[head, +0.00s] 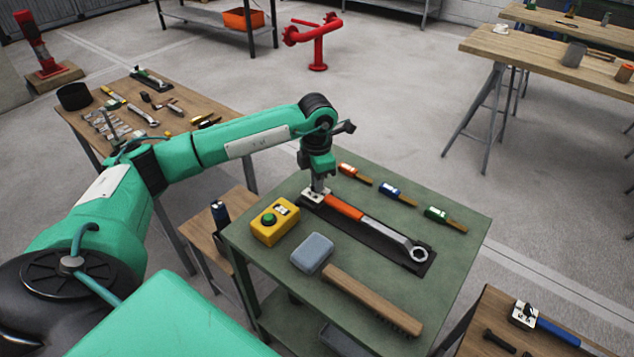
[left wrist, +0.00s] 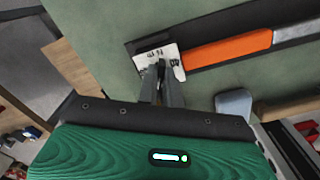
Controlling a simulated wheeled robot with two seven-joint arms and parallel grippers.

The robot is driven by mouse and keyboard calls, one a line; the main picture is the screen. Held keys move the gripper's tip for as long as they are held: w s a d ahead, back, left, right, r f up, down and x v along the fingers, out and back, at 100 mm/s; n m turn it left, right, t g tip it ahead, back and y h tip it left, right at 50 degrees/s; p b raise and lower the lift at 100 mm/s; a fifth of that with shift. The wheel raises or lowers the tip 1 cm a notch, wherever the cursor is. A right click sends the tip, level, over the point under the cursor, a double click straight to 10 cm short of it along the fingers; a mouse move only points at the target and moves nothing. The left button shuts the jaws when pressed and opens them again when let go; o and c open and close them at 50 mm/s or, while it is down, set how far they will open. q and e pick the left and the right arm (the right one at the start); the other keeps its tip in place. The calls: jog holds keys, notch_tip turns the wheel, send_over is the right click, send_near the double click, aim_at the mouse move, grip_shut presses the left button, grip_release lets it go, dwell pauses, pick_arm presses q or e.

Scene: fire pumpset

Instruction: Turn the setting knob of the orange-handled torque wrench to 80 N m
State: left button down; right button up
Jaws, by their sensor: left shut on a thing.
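The orange-handled torque wrench (head: 344,207) lies on a black mat (head: 392,250) on the green table, its ring end toward the lower right. Its white setting scale and knob end (left wrist: 166,58) are at the left end of the handle; the marks are too small to read surely. My left gripper (head: 317,188) points down at this end. In the left wrist view its two fingers (left wrist: 158,75) are closed together on the knob, which they mostly hide. My right gripper is not in view.
A yellow box with a green button (head: 275,221), a grey block (head: 312,252) and a wooden-handled brush (head: 373,300) share the green table (head: 460,213). A blue-handled wrench (head: 552,328) lies on another table.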

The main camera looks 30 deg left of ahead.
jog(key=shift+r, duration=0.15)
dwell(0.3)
pick_arm(q)
jog(key=c, duration=1.6)
grip_release()
jog(key=shift+o, duration=0.2)
